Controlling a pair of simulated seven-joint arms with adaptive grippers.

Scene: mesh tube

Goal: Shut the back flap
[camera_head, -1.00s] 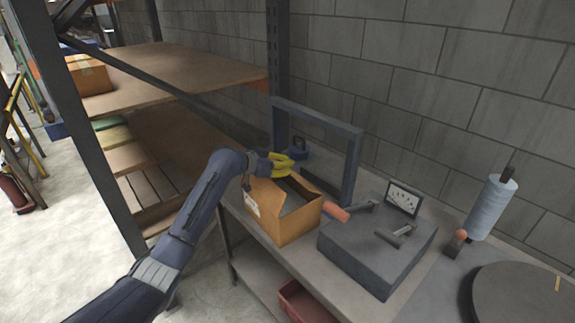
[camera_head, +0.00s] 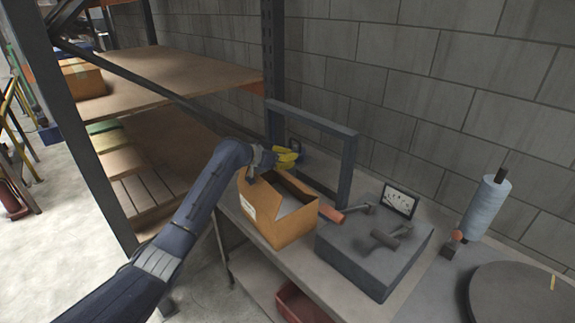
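An open brown cardboard box (camera_head: 286,232) stands on the bench, with a white label on its left side. Its top is open and the grey inside shows. My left gripper (camera_head: 287,157), with yellow fingers, is above the box's back edge, reaching over from the left side. Its fingers look close together, but I cannot tell if they are shut. The back flap is not clearly seen; the gripper and wrist cover part of that edge. My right gripper is not in view.
A grey metal frame (camera_head: 347,172) stands just behind the box. A grey machine (camera_head: 370,255) with a gauge is close on the right. A spool of blue film (camera_head: 487,208) and a round dark disc (camera_head: 515,295) are farther right. Shelving stands at the left.

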